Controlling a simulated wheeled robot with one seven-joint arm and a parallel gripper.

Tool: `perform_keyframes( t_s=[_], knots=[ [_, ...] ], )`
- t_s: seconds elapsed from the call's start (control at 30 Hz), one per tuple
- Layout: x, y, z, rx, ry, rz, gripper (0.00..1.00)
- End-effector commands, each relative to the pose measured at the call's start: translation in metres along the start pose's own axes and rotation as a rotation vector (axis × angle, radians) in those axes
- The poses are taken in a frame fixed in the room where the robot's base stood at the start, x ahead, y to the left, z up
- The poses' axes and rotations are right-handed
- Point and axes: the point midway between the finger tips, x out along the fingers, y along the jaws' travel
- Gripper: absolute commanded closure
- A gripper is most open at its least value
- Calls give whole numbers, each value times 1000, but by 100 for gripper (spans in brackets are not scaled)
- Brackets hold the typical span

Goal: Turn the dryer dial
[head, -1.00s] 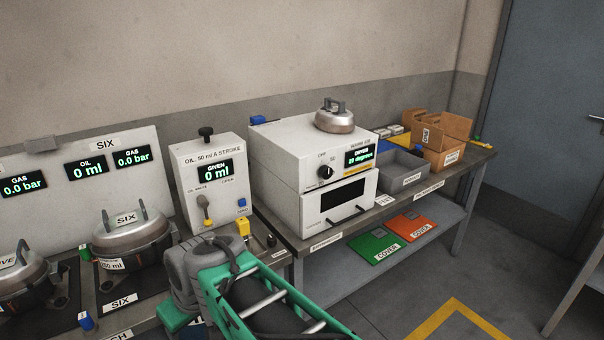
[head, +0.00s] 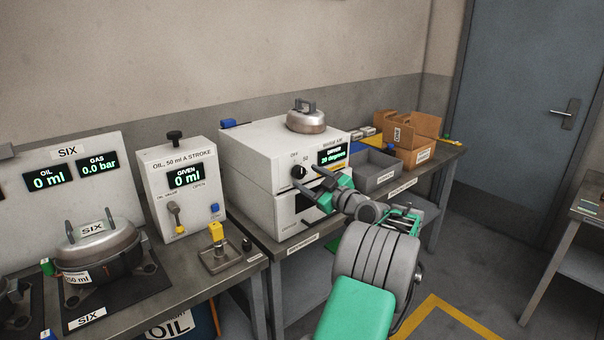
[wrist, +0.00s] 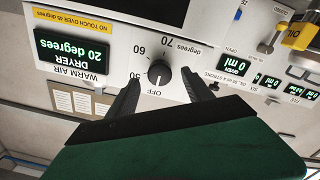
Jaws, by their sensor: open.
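The dryer (head: 258,163) is a white box on the bench, with a lit display (head: 332,156) reading 20 degrees. Its black dial (head: 299,171) is on the front face. In the wrist view, which is upside down, the dial (wrist: 159,73) has marks OFF, 50, 60 and 70 around it, and its white pointer line appears on the OFF side. My gripper (head: 312,185) is open in front of the dryer. In the wrist view its two dark fingers (wrist: 166,85) stand on either side of the dial, with no visible contact.
A metal pot lid (head: 306,121) sits on top of the dryer. A grey bin (head: 375,172) and cardboard boxes (head: 412,135) stand to its right. The oil unit (head: 181,189) with its lever stands to the left. A yellow-topped fixture (head: 216,240) is on the bench's front part.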

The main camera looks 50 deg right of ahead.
Motion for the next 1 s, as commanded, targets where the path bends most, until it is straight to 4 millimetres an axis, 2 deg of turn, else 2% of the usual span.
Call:
perform_keyframes(
  t_s=[0.1,0.2,0.5,1.0],
  knots=[
    [22,0,-2,0,0,-2,40],
    [33,0,-1,1,-1,-1,40],
    [37,0,0,0,-2,0,41],
    [37,0,0,1,-2,0,82]
  ],
)
